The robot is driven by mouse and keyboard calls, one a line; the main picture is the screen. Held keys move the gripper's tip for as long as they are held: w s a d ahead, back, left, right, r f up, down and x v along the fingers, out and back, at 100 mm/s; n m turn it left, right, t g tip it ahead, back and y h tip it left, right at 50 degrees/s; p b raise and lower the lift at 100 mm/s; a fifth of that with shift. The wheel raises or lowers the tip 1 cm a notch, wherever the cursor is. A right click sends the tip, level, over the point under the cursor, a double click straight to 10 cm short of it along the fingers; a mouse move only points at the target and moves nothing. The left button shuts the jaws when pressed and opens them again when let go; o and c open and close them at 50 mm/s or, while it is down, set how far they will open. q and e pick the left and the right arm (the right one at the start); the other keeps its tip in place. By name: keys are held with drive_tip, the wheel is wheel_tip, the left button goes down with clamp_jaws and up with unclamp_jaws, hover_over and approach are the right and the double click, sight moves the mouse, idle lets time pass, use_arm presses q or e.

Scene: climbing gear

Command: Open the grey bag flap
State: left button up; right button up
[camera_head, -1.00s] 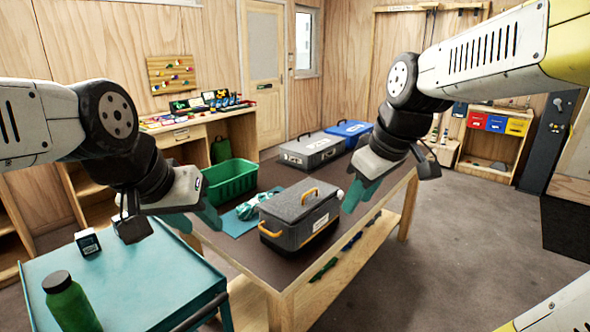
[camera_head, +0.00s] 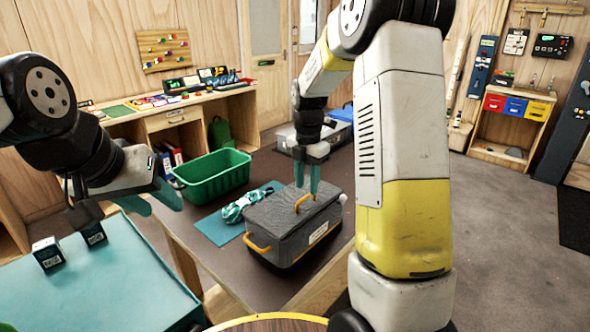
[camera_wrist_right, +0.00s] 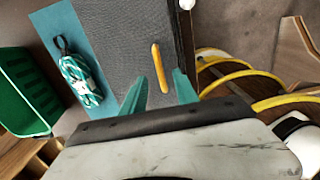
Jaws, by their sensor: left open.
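The grey bag (camera_head: 285,240) stands on the table with its top flap (camera_head: 275,208) closed. A yellow handle (camera_head: 305,203) sits on the flap, and another yellow handle (camera_head: 257,243) is on its left side. My right gripper (camera_head: 306,180) points down just above the flap at the top handle. In the right wrist view its two teal fingers (camera_wrist_right: 160,90) are apart, with the yellow handle (camera_wrist_right: 160,68) ahead of the gap; contact cannot be told. My left gripper (camera_head: 155,203) is open and empty over the teal cart, away from the bag.
A coiled rope (camera_head: 245,204) lies on a blue mat (camera_head: 213,230) left of the bag. A green crate (camera_head: 213,178) is behind it. Small dark boxes (camera_head: 48,253) stand on the teal cart (camera_head: 110,290). A grey case (camera_head: 330,136) lies at the table's far end.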

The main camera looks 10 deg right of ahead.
sight(307, 197)
drive_tip(key=shift+f, duration=2.6)
clamp_jaws()
